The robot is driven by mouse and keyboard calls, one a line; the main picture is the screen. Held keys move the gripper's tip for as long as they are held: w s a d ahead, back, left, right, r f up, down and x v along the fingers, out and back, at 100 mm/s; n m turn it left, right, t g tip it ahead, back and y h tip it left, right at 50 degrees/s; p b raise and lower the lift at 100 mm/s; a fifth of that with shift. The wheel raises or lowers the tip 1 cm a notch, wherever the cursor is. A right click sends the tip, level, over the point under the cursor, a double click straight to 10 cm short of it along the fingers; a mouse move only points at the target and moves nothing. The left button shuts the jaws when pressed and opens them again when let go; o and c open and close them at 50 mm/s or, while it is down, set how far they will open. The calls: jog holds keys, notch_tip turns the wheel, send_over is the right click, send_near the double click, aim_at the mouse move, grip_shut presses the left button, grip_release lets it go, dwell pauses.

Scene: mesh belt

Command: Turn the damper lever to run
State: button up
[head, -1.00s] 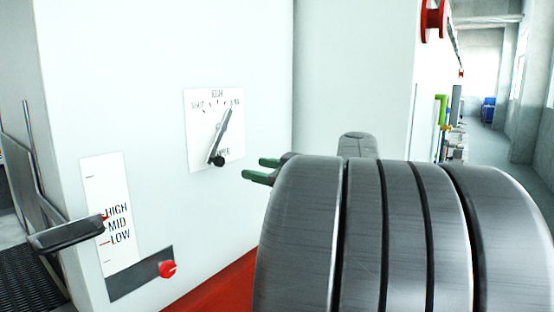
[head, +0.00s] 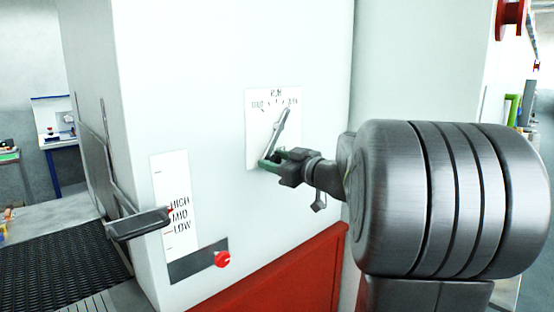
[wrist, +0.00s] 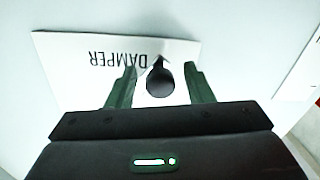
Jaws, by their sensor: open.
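The damper dial plate (head: 254,105) is a white square on the pale machine wall, with RUN at its top middle and other marks left and right. The grey lever (head: 281,125) slants across it, its upper end toward the right-hand mark. In the wrist view, a round black knob (wrist: 160,84) at the lever's lower end lies between the green fingers of my open gripper (wrist: 158,80), with gaps on both sides. The DAMPER lettering (wrist: 118,58) appears upside down there. In the head view, my gripper (head: 270,159) is at the plate's lower edge and hides the knob.
Left of the dial is a HIGH/MID/LOW scale (head: 168,168) with a black handle (head: 138,224) sticking out beside it. A red knob (head: 222,259) sits on a dark strip below. A dark mesh belt (head: 60,240) runs at the far left.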

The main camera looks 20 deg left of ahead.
grip_shut()
jog(key=shift+f+b, duration=0.15)
jog(key=shift+b, duration=0.4)
